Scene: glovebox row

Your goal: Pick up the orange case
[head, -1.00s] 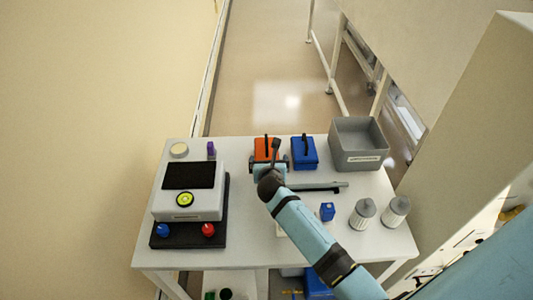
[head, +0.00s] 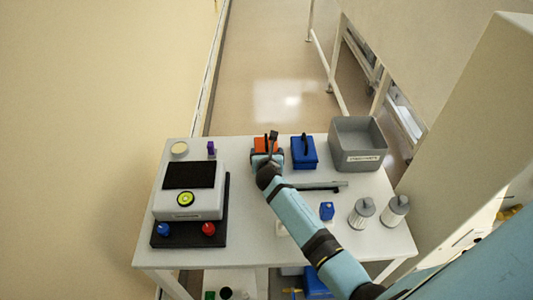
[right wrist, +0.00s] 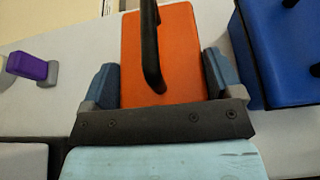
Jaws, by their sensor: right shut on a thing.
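The orange case (head: 266,145) with a black handle stands at the back of the white table, left of the blue case (head: 303,153). In the right wrist view the orange case (right wrist: 180,60) lies between the two blue-grey fingers of my right gripper (right wrist: 162,85), one on each side. My right gripper is shut on it; in the head view my right gripper (head: 267,158) hides the case's front part. I cannot tell whether the case is clear of the table top. My left gripper is not in view.
A grey bin (head: 358,160) stands at the back right. A grey device (head: 187,206) with a dark screen is on the left, and a purple item (right wrist: 27,66) is left of the orange case. Two grey-lidded containers (head: 362,215) stand front right.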

